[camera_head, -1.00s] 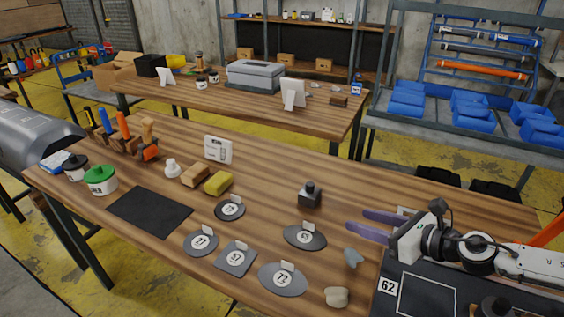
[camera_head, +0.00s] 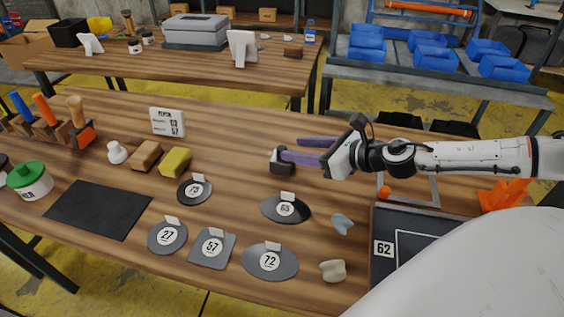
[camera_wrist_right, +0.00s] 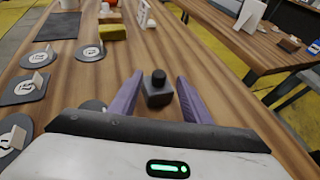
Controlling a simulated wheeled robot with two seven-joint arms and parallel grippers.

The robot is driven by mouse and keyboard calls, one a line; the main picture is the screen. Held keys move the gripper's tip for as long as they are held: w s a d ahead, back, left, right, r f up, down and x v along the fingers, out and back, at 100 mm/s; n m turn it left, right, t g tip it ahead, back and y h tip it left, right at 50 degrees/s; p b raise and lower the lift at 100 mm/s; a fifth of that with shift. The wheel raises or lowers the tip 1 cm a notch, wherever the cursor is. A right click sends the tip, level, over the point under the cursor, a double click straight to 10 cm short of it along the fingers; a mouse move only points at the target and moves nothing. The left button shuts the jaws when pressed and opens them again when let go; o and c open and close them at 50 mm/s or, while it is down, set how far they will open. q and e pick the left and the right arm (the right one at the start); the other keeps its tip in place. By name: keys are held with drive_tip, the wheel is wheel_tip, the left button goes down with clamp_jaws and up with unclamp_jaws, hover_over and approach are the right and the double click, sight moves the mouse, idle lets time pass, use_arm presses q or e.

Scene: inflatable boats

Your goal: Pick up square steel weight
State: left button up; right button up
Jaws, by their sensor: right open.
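The square steel weight is a dark block with a round knob on top (camera_head: 281,168). It stands upright on the wooden table and also shows in the right wrist view (camera_wrist_right: 158,97). My right gripper (camera_head: 288,149) is open, with its two purple fingers reaching left to the weight. In the right wrist view the weight shows between the open fingertips (camera_wrist_right: 160,78), a little beyond them; I cannot tell whether they touch it. In the head view the near finger covers part of the weight. My left gripper is not in view.
Several flat grey numbered pads, such as the 65 pad (camera_head: 286,209) and the 57 pad (camera_head: 212,248), lie in front of the weight. A yellow sponge (camera_head: 176,162) and a white card (camera_head: 168,122) are to its left. A black board marked 62 (camera_head: 384,265) lies at right.

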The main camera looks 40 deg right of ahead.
sight(283, 149)
drive_tip(key=shift+w+a+f, duration=0.1)
drive_tip(key=shift+w+f, duration=0.05)
drive_tip(key=shift+w, duration=0.25)
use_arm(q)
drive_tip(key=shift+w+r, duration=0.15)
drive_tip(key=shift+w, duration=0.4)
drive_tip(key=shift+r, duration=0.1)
use_arm(e)
drive_tip(key=shift+w, duration=0.1)
drive_tip(key=shift+p+x, duration=0.7)
drive_tip(key=shift+x, duration=0.2)
drive_tip(key=shift+p+x, duration=0.45)
drive_tip(key=shift+x, duration=0.55)
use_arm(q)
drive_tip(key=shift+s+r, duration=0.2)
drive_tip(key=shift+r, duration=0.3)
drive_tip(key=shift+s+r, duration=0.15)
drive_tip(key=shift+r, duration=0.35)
use_arm(e)
drive_tip(key=shift+w+a+f, duration=0.2)
drive_tip(key=shift+w+f, duration=0.2)
drive_tip(key=shift+f, duration=0.1)
clamp_jaws()
